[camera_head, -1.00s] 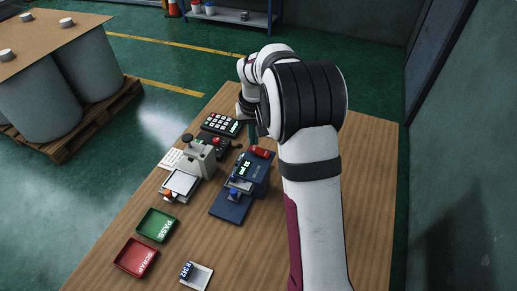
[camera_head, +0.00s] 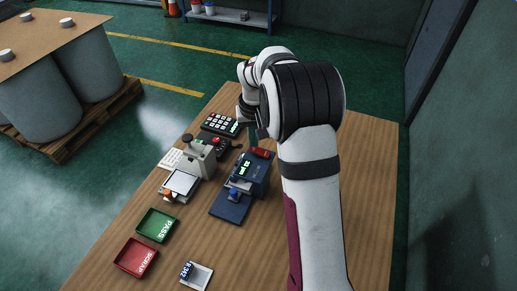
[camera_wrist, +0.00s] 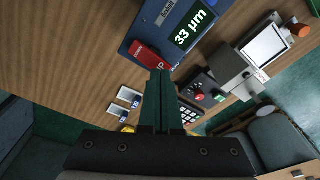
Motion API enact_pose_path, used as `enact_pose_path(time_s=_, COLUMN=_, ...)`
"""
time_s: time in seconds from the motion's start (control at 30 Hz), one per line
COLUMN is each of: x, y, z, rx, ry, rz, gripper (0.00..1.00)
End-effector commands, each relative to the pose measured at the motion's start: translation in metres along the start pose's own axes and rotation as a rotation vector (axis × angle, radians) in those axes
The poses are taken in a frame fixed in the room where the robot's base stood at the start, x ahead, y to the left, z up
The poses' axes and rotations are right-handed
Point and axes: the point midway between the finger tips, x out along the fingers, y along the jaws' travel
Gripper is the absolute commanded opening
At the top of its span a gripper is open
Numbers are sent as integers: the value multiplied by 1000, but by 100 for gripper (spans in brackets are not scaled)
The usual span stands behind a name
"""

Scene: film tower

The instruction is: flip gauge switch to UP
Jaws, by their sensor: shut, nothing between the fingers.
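The blue gauge (camera_head: 256,172) stands on the table in the head view, with a lit display. The wrist view shows the gauge (camera_wrist: 140,29) at the top, its display (camera_wrist: 192,27) reading 33 µm. Its red switch (camera_wrist: 147,55) is on the end nearest my fingers, with white lettering partly hidden; I cannot tell which way it is tipped. The switch also shows in the head view (camera_head: 262,152). My gripper (camera_wrist: 160,76) is shut and empty, its green fingertips at or just beside the switch's edge; contact is unclear. In the head view my arm hides most of the gripper.
A grey press-like device (camera_head: 200,157) stands left of the gauge, with a keypad (camera_head: 220,124) behind. Green PASS (camera_head: 157,225) and red SCRAP (camera_head: 136,257) trays and a small labelled tray (camera_head: 196,275) lie nearer. The table's front middle is clear.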

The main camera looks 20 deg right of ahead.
Motion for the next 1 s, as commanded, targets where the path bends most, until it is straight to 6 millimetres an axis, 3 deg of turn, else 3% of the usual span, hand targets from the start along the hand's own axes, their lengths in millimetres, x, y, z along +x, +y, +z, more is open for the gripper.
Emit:
enact_pose_path(time_s=0.77, x=12, y=0, z=2, rx=0, ry=-2, rz=0, gripper=0)
enact_pose_path(time_s=1.0, x=-6, y=0, z=-1, rx=0, ry=2, rz=1, gripper=0)
